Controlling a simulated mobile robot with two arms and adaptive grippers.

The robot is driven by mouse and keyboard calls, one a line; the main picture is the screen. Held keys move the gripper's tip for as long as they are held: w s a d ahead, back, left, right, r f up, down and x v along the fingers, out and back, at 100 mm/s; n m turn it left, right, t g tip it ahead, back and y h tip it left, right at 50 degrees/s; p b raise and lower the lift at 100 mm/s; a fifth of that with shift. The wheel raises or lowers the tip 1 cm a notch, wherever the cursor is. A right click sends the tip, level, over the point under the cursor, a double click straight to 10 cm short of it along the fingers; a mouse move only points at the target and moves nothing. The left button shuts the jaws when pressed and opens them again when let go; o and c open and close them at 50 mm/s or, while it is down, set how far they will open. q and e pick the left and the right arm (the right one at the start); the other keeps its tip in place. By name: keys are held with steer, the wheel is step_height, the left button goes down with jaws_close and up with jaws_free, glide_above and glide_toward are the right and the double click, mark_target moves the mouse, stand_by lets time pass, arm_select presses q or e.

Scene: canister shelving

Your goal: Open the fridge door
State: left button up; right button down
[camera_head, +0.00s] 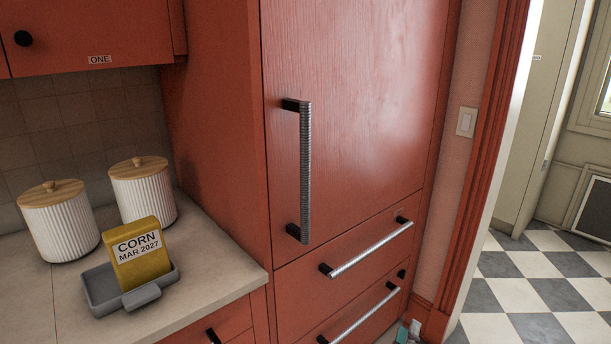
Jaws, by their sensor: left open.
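The fridge door (375,100) is a tall red wood-grain panel in the middle of the head view. It is shut, flush with the cabinet around it. Its long vertical metal handle (306,170) with black mounts sits near the door's left edge. My right gripper is not in view.
Two drawers with bar handles (370,248) (362,315) lie below the door. On the left counter (215,285) stand two white canisters (60,225) (145,192) and a grey tray (100,290) holding a yellow CORN pack (137,262). A doorway opens right onto checkered floor (530,295).

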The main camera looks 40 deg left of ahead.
mark_target(309, 180)
arm_select(q)
steer(key=w+a+r+n+g+y, duration=0.1)
steer(key=a+r+n+g+y, duration=0.15)
steer(key=r+n+y, duration=0.6)
steer(key=w+a+r+n+g+y, duration=0.1)
steer(key=a+r+n+y, duration=0.35)
steer(key=r, duration=0.75)
steer(key=s+a+r+n+g+h+p, duration=0.1)
steer(key=s+a+r+n+g, duration=0.3)
steer(key=r+n+g, duration=0.7)
steer(key=s+a+r+n+g+h+p, duration=0.15)
steer(key=s+r+n+g, duration=0.45)
steer(key=n, duration=0.9)
steer(key=shift+g+y, duration=0.45)
steer(key=shift+g, duration=0.1)
steer(key=a+p, duration=0.1)
steer(key=a, duration=0.3)
steer(key=s+a+p, duration=0.1)
steer(key=a+p, duration=0.1)
steer(key=a, duration=0.2)
steer(key=a+p, duration=0.1)
steer(key=a, duration=0.3)
steer(key=shift+s+a+f+p, duration=0.15)
steer(key=shift+s+f+p, duration=0.1)
steer(key=shift+f+p, duration=0.15)
steer(key=shift+a+f, duration=0.1)
steer(key=shift+a, duration=0.5)
jaws_close()
